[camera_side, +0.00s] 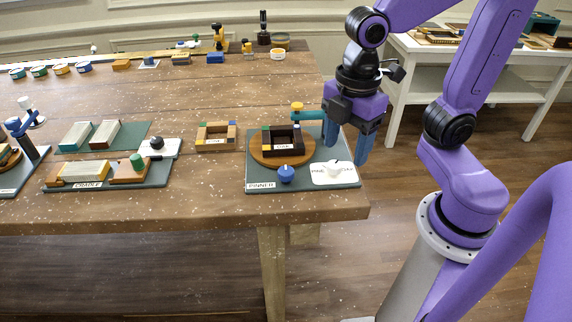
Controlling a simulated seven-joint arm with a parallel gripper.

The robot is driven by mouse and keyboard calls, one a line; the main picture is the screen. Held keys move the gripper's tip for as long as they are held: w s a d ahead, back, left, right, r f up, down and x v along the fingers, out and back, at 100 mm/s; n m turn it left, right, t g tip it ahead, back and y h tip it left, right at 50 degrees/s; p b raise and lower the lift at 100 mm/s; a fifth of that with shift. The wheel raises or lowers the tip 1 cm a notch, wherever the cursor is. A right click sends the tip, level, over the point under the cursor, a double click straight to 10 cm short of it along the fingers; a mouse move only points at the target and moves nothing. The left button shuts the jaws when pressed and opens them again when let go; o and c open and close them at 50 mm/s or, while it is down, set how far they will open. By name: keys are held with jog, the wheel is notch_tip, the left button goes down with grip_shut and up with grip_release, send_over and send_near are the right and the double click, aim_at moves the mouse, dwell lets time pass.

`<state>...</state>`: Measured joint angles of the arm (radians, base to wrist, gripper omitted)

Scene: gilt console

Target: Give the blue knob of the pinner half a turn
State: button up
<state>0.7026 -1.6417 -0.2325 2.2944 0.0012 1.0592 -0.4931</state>
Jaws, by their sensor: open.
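The pinner is a dark green-grey board (259,178) labelled PINNER at the right end of the wooden table. Its blue knob (286,174) is at the front edge, left of a white plate (333,174) with a white piece on it. A round wooden disc (257,152) on the board carries a dark open block frame (281,141). Behind it is a teal arm with a yellow cap (297,106). My gripper (347,150) points down over the board's right side, to the right of and apart from the blue knob. Its blue fingers are apart with nothing visible between them.
A wooden block frame (216,137) lies left of the pinner. Further left are a small white plate with a black knob (157,143) and the CRADLE board (107,185). Small items line the table's back. Bare table lies in front of the pinner.

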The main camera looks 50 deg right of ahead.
aim_at(286, 170)
jog(key=w+a+r+n, duration=0.3)
jog(key=w+r+n, duration=0.4)
jog(key=w, duration=0.5)
jog(key=shift+n, duration=0.3)
jog(key=f, duration=1.7)
jog(key=shift+s+f, duration=0.15)
jog(key=shift+s, duration=0.05)
jog(key=c, duration=1.1)
